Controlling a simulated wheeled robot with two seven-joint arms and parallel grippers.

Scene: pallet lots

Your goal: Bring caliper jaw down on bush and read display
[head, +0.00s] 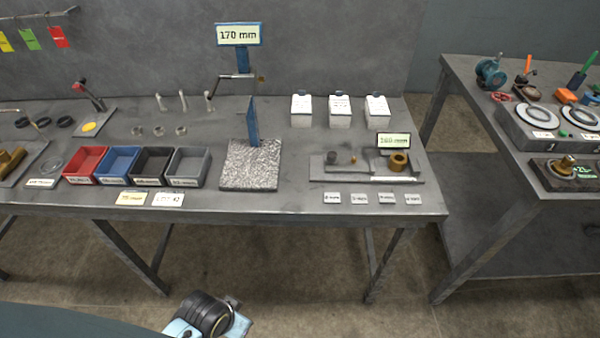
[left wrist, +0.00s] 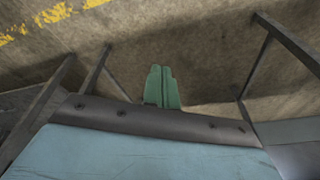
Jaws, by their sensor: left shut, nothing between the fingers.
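A bronze-coloured bush (head: 397,161) stands upright on a low grey fixture plate (head: 420,178) at the right of the bench. A display reading "160 mm" (head: 394,140) stands just behind it. A blue stand (head: 252,123) rises from a speckled grey block (head: 250,168), with a "170 mm" display (head: 239,35) at its top and a thin dark arm (head: 236,77) below. I cannot tell which part is the caliper jaw. My left gripper's green fingers (left wrist: 162,87) are shut and empty above the floor in the left wrist view. My right gripper is out of view.
Red (head: 86,163), blue (head: 119,165), dark and grey trays stand left of the block. White labelled boxes (head: 340,110) stand behind; small label tags lie along the front edge. A second bench (head: 470,80) stands right. A floor gap separates the benches.

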